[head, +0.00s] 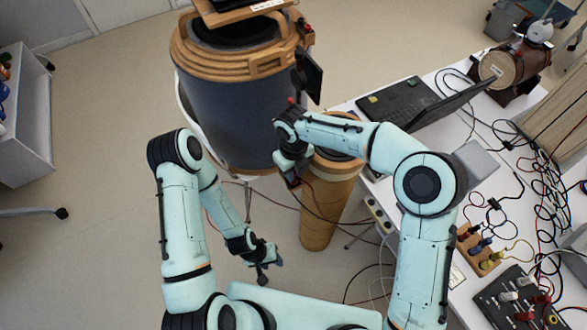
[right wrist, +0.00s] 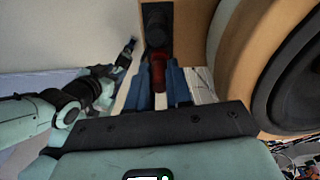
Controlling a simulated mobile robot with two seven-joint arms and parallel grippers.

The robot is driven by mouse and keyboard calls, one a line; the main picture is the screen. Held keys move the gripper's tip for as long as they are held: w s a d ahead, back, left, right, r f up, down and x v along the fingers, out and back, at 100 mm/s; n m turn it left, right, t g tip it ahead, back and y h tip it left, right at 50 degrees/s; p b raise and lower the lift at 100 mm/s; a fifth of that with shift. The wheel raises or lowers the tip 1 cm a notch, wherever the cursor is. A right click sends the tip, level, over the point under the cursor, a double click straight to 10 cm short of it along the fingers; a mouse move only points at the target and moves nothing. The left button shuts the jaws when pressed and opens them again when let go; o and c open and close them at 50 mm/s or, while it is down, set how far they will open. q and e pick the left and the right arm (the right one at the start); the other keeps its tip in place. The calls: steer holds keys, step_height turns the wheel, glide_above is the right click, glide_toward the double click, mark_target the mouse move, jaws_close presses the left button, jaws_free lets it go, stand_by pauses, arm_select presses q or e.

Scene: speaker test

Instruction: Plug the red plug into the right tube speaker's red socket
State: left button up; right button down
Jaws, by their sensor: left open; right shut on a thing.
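The right tube speaker (head: 322,215) is a tan cylinder standing on the floor, its dark top partly behind my right arm. In the right wrist view its wooden rim (right wrist: 238,70) and dark cone (right wrist: 302,85) fill the right side. My right gripper (head: 292,180) is at the speaker's upper left side. Its blue fingers (right wrist: 158,68) are shut on the red plug (right wrist: 158,74). The plug's front overlaps the lower end of a black socket plate (right wrist: 158,20); I cannot tell whether it is inserted. The red socket is not distinguishable. My left gripper (head: 263,272) is open and empty, low over the floor.
A large blue speaker with wooden rings (head: 228,115) stands just left of the tan one. A white table (head: 465,150) at right carries a laptop (head: 400,103), tangled cables and a wooden plug block (head: 480,250).

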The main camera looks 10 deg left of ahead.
steer(key=shift+f, duration=0.6)
steer(key=c, duration=1)
jaws_free()
steer(key=shift+o, duration=0.2)
steer(key=shift+r, duration=3.8)
